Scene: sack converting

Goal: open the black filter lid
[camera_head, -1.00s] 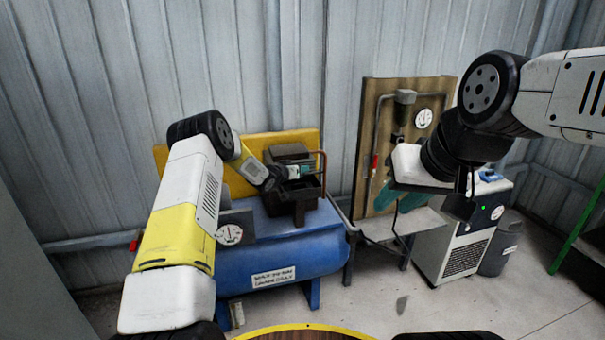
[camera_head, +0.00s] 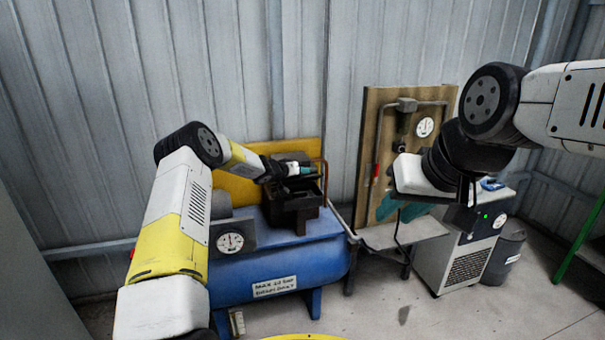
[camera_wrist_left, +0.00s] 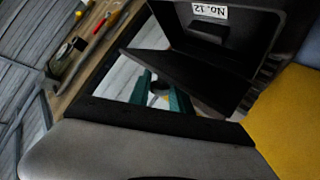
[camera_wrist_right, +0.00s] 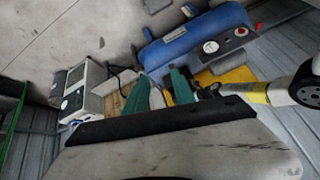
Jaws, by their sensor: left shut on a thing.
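The black filter box (camera_head: 292,214) sits on top of the blue tank in the head view. Its black lid (camera_wrist_left: 185,78) stands at an angle to the box body (camera_wrist_left: 270,35), which carries a "No. 12" label, in the left wrist view. My left gripper (camera_head: 302,170) is at the box's upper part. Its teal fingers (camera_wrist_left: 162,95) are shut on a small dark part by the lid's edge, probably its handle; the contact is partly hidden. My right gripper (camera_wrist_right: 160,93) is open and empty, with its teal fingers apart, away from the box.
The blue tank (camera_head: 270,268) has a gauge (camera_head: 230,243) at its left. A yellow panel (camera_head: 232,190) stands behind it. A brown board (camera_head: 388,145) with pipes, a grey dryer unit (camera_head: 462,255) and a bin (camera_head: 502,255) are to the right. The corrugated wall is close behind.

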